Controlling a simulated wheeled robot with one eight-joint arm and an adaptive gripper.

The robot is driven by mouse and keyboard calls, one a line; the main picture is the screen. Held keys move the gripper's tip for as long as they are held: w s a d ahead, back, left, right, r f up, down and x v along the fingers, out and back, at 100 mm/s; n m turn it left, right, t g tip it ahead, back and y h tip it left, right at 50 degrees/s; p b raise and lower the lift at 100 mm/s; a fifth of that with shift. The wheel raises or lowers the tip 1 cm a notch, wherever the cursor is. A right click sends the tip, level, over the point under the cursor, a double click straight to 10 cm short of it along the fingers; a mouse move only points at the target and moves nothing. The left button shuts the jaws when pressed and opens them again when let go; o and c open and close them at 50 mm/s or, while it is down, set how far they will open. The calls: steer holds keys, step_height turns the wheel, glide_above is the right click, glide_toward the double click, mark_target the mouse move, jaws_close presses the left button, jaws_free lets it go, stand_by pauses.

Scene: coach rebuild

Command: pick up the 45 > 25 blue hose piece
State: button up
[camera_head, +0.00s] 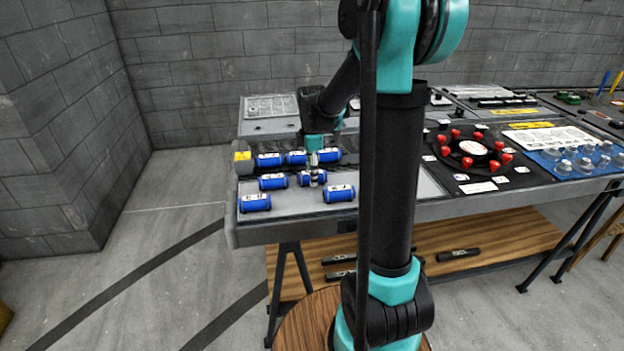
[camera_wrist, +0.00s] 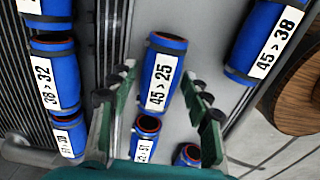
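The 45 > 25 blue hose piece (camera_wrist: 165,78) lies on the grey bench top, its white label facing up in the wrist view. My gripper (camera_wrist: 163,88) is open, with one green finger on each side of this piece and visible space between the fingers and it. Whether the fingertips reach down to its height is hard to tell. In the head view my gripper (camera_head: 314,172) points down over a blue piece (camera_head: 305,178) in the middle of the group, partly covering it.
Other blue hose pieces lie close around: 45 > 38 (camera_wrist: 265,42) to the right, 38 > 32 (camera_wrist: 54,75) to the left, and several more. A yellow block (camera_head: 242,157) stands at the bench's left end. A panel with red knobs (camera_head: 473,150) is farther right.

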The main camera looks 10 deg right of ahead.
steer(key=c, duration=0.8)
steer(key=shift+r, duration=0.1)
